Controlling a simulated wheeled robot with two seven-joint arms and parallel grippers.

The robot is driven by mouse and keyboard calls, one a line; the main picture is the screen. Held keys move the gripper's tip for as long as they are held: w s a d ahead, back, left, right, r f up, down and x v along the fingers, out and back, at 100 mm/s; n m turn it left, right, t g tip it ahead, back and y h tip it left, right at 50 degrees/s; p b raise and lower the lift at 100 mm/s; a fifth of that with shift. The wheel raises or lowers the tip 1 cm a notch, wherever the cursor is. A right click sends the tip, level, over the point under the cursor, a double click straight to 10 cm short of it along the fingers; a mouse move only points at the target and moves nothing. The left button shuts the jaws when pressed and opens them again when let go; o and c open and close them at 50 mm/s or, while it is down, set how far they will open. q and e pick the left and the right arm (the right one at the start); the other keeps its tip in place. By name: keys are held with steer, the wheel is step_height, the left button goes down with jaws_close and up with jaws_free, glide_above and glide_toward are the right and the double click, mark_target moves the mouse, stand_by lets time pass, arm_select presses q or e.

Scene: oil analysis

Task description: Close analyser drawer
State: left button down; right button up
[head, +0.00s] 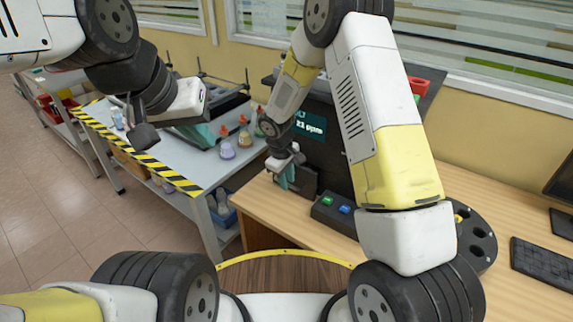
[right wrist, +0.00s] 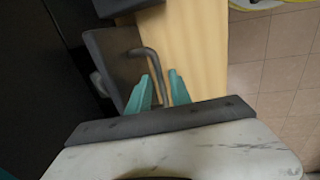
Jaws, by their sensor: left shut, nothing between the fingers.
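The dark analyser (head: 325,160) stands on the wooden desk, with a lit screen reading in ppm. Its drawer (head: 303,181) sticks out low on its left side. The drawer's grey front panel (right wrist: 112,62) and bent bar handle (right wrist: 150,62) show in the right wrist view. My right gripper (head: 285,180) is at the drawer front. Its teal fingertips (right wrist: 161,90) are apart in the right wrist view, with the handle bar reaching between them; contact is unclear. My left gripper (head: 198,136) is shut and empty over the grey side table, its fingertips partly hidden by the hand.
The grey side table (head: 165,143) with a striped edge holds several small flasks (head: 245,135). A button box (head: 333,214) is in front of the analyser. A round dark holder (head: 476,240) and a keyboard (head: 541,263) are further right on the wooden desk (head: 262,208).

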jaws_close()
stand_by(1.2)
